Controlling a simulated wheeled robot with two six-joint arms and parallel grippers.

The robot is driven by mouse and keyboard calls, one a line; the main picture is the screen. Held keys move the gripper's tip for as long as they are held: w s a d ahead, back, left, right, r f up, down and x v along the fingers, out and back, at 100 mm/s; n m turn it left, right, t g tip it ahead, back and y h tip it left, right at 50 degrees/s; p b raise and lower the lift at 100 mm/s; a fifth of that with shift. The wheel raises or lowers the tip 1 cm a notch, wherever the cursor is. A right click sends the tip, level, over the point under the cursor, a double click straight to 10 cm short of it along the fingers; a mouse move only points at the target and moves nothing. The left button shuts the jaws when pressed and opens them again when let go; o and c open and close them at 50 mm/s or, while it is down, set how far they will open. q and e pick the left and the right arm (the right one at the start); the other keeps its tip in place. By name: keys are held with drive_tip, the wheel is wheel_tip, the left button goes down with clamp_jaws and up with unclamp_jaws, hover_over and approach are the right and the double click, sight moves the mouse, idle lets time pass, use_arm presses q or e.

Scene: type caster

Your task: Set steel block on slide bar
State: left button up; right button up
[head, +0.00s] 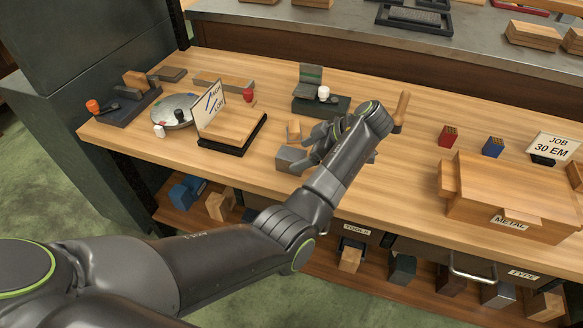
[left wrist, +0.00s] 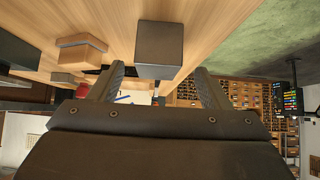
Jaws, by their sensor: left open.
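A grey steel block (head: 291,159) sits on the wooden bench near its front edge. It also shows in the left wrist view (left wrist: 159,45), at the top middle, ahead of and between the fingers. My left gripper (head: 313,150) is open, just to the right of the block in the head view, and partly hidden by my own arm. Its two fingers also show in the left wrist view (left wrist: 160,75), spread apart with nothing held. I cannot tell for sure which part is the slide bar; a long grey and wooden bar (head: 225,82) lies at the back left.
A small wooden block (head: 293,130) lies close behind the steel block. A wooden tray with a sign (head: 232,128) stands to the left. A dark device (head: 322,103) is behind. A wooden METAL box (head: 508,200) stands at the right. Bench between arm and box is clear.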

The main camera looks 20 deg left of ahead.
sight(293, 153)
use_arm(q)
drive_tip(key=shift+a+f, duration=0.4)
drive_tip(key=b+x, duration=0.1)
drive_tip(key=x, duration=0.1)
drive_tip(key=b+x, duration=0.2)
drive_tip(key=shift+w+a, duration=0.2)
drive_tip(key=shift+a, duration=0.25)
drive_tip(key=shift+a+f, duration=0.15)
drive_tip(key=shift+a, duration=0.1)
use_arm(e)
drive_tip(key=shift+w+d+f, duration=0.15)
drive_tip(key=shift+w+f, duration=0.25)
drive_tip(key=shift+f, duration=0.1)
drive_tip(key=shift+w+d+f, duration=0.15)
drive_tip(key=shift+w+f, duration=0.25)
drive_tip(key=shift+f, duration=0.1)
use_arm(q)
clamp_jaws()
drive_tip(key=shift+w+r, duration=0.1)
drive_tip(key=shift+r, duration=0.1)
